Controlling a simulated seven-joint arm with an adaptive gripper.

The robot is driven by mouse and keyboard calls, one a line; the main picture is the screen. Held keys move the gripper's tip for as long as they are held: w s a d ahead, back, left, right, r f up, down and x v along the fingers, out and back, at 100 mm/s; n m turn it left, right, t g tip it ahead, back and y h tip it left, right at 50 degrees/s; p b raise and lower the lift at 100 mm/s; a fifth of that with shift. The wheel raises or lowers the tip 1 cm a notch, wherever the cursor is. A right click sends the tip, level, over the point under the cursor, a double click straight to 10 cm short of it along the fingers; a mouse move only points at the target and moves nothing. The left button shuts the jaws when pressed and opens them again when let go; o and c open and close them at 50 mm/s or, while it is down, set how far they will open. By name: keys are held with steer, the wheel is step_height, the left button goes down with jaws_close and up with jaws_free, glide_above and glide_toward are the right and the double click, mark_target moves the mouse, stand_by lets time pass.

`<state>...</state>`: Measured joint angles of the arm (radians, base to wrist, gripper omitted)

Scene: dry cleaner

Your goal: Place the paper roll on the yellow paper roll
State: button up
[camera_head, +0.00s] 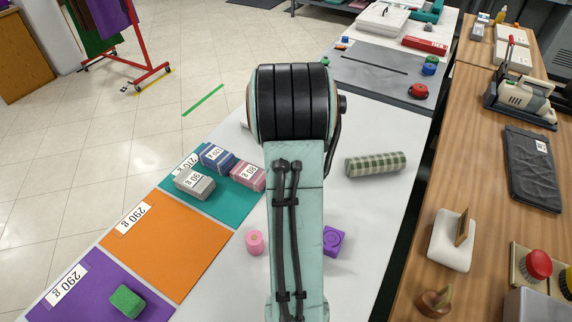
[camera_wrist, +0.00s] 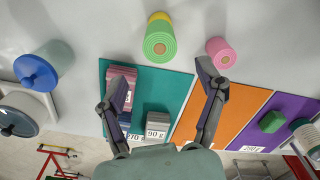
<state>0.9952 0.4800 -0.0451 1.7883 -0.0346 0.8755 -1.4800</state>
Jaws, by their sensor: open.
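In the wrist view a green paper roll (camera_wrist: 160,44) shows its ringed end face, with a brown core. A yellow paper roll (camera_wrist: 159,17) shows directly behind it, and the green roll appears to sit on top of it, the two in line. A pink paper roll (camera_wrist: 221,51) stands apart to their right; it also shows in the head view (camera_head: 255,243). My gripper (camera_wrist: 163,82) is open and empty, with its fingers spread on either side of the green roll's line and the roll beyond their tips. In the head view my arm hides the gripper and the green and yellow rolls.
Labelled blocks (camera_head: 195,183) rest on a teal mat (camera_head: 207,204), beside orange (camera_head: 160,250) and purple (camera_head: 65,300) mats. A checkered roll (camera_head: 375,164) and a purple object (camera_head: 336,241) lie right of my arm. A blue-topped cylinder (camera_wrist: 38,72) stands at the wrist view's left.

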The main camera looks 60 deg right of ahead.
steer(key=shift+r, duration=1.25)
steer(key=shift+w+a+r, duration=0.1)
steer(key=shift+a, duration=0.05)
steer(key=w+a+r+m, duration=0.1)
steer(key=a+r, duration=0.2)
steer(key=a, duration=0.8)
steer(key=w+a+r+m, duration=0.1)
steer(key=a+r, duration=0.3)
steer(key=a, duration=0.7)
steer(key=s+a+f+m, duration=0.1)
steer(key=s+a+m, duration=0.1)
steer(key=s+a, duration=0.7)
steer(key=a, duration=0.3)
steer(key=shift+s+a+f+y, duration=0.15)
steer(key=shift+s+a+y, duration=0.05)
steer(key=shift+s+y, duration=0.2)
